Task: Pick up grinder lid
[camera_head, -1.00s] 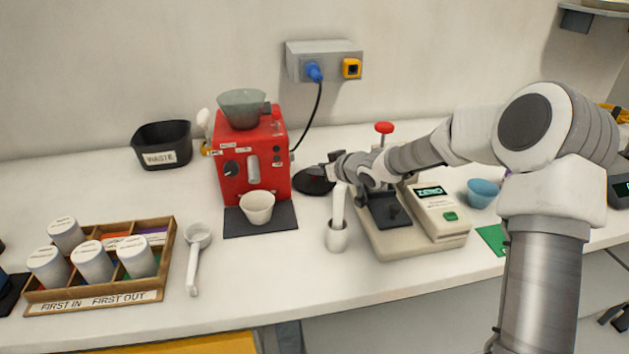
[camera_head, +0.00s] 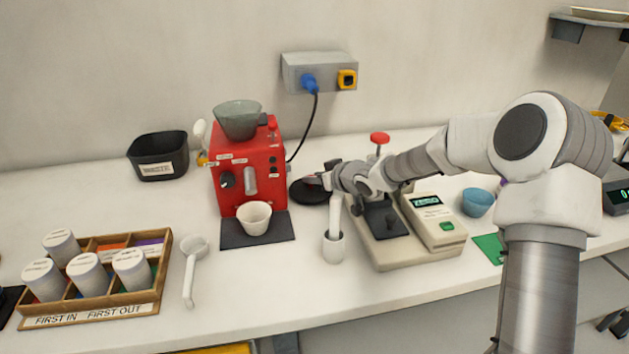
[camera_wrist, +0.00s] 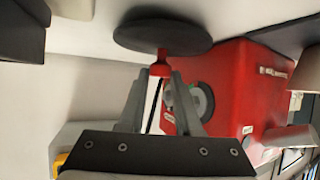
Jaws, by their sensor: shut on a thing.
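The grinder lid (camera_head: 308,192) is a flat black disc with a small red knob. It is just right of the red grinder (camera_head: 247,168), at counter height in the head view. My gripper (camera_head: 323,181) reaches it from the right and is shut on the red knob. In the wrist view the lid (camera_wrist: 162,36) lies just beyond my gripper's fingertips (camera_wrist: 160,76), with the red knob between them. I cannot tell whether the disc touches the counter. The grinder has a grey-green hopper (camera_head: 238,119) open on top.
A white cup (camera_head: 254,218) stands before the grinder on a dark mat (camera_head: 231,237). A white holder (camera_head: 333,247) with an upright handle and a scale (camera_head: 429,252) with a press are close below my arm. A black waste bin (camera_head: 159,157) is left of the grinder.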

